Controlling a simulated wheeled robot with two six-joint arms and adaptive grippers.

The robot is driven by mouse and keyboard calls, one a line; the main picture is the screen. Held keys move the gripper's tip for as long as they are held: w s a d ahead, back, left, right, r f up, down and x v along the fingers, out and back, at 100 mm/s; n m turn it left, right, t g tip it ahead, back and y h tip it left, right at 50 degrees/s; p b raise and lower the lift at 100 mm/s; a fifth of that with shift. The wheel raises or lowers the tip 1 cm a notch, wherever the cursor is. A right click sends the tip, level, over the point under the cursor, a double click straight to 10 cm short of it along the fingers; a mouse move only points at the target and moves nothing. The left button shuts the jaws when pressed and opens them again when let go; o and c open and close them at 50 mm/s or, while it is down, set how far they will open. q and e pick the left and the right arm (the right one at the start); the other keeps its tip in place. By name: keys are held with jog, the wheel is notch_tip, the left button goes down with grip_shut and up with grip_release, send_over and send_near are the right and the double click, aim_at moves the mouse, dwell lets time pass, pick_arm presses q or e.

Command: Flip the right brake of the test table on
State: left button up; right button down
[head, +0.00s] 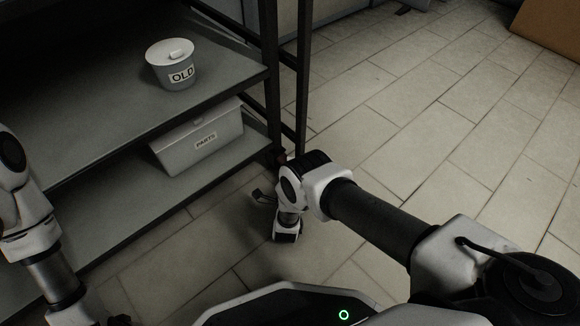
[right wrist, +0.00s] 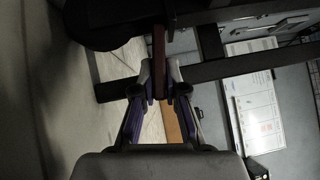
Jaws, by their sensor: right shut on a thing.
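The test table (head: 110,97) is a dark metal frame with grey shelves at the left of the head view. Its near right leg (head: 271,75) runs down to the floor beside my right wrist. In the right wrist view, my right gripper (right wrist: 159,88) is shut on a narrow reddish-brown lever, the brake (right wrist: 159,52). A dark rounded part, likely the caster wheel (right wrist: 105,20), is beside the lever. In the head view my right wrist hides most of the brake and the fingers. My left arm shows at the left edge, but its gripper is out of view.
A grey bucket marked OLD (head: 172,66) stands on the upper shelf. The tiled floor (head: 430,130) right of the table is clear. A brown panel (head: 550,28) is at the top right.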

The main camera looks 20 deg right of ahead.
pick_arm(q)
jog(key=shift+w+f, duration=0.15)
jog(key=shift+f, duration=0.2)
pick_arm(e)
jog(key=shift+f+m+t, duration=0.15)
jog(key=shift+m+t, duration=0.15)
jog(key=shift+m, duration=0.1)
jog(key=c, duration=1.2)
grip_release()
